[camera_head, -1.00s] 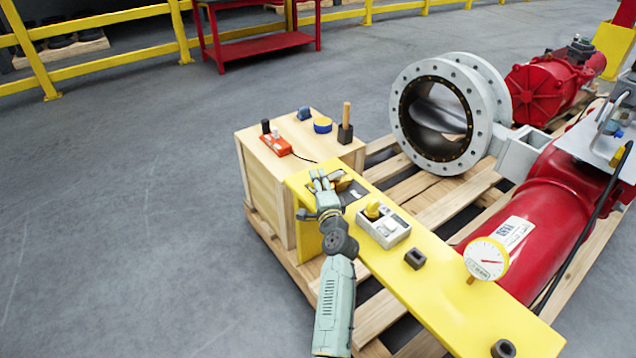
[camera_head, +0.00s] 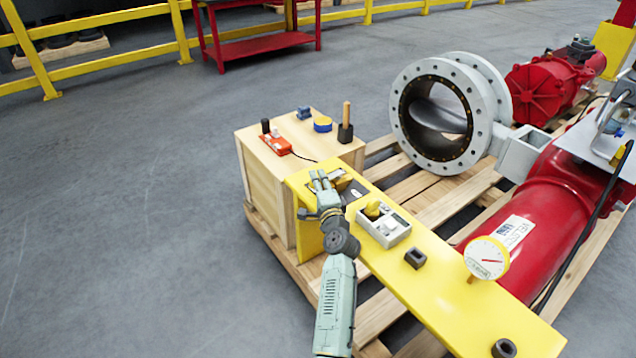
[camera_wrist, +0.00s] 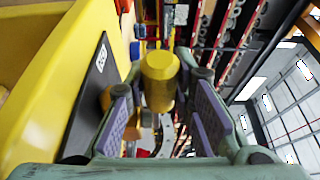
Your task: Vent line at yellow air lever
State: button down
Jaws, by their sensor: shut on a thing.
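My gripper (camera_head: 317,182) is at the far left end of the yellow beam, over a dark plate (camera_head: 353,191). In the wrist view, a yellow cylindrical end of the air lever (camera_wrist: 160,78) sits between the two finger pads, and my gripper (camera_wrist: 160,105) is shut on it. An orange-yellow hub (camera_wrist: 106,98) shows beside the left finger, by the dark plate with white marking (camera_wrist: 97,75). The rest of the lever is mostly hidden by my fingers. A round white gauge (camera_head: 487,258) stands on the beam. The large grey valve ring (camera_head: 481,120) shows its disc (camera_head: 438,118) inside.
A grey box with a yellow knob (camera_head: 384,226) is close to the right of my gripper. A wooden crate (camera_head: 262,185) with small tools stands behind left. The red actuator cylinder (camera_head: 545,235) lies at right. Bare floor (camera_head: 120,220) is open at left.

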jog(key=y+b, duration=0.1)
jog(key=b, duration=0.1)
jog(key=d+n+y+b, duration=0.1)
jog(key=b, duration=0.1)
jog(key=shift+s+f+g, duration=0.3)
jog(key=shift+s+f, duration=0.05)
jog(key=shift+s+d+r+n+g+y+b, duration=0.15)
jog(key=shift+n+y+b, duration=0.2)
jog(key=shift+b, duration=0.2)
jog(key=shift+s+n+g+y+b, duration=0.15)
jog(key=shift+n+y+b, duration=0.2)
jog(key=shift+b, duration=0.2)
jog(key=shift+r+n+y, duration=0.2)
jog(key=shift+n+y, duration=0.1)
jog(key=shift+y, duration=0.2)
jog(key=c, duration=1.4)
grip_release()
jog(key=shift+o, duration=0.2)
jog(key=shift+s, duration=0.15)
jog(key=v, duration=1.2)
jog(key=shift+r, duration=0.25)
jog(key=shift+c, duration=0.2)
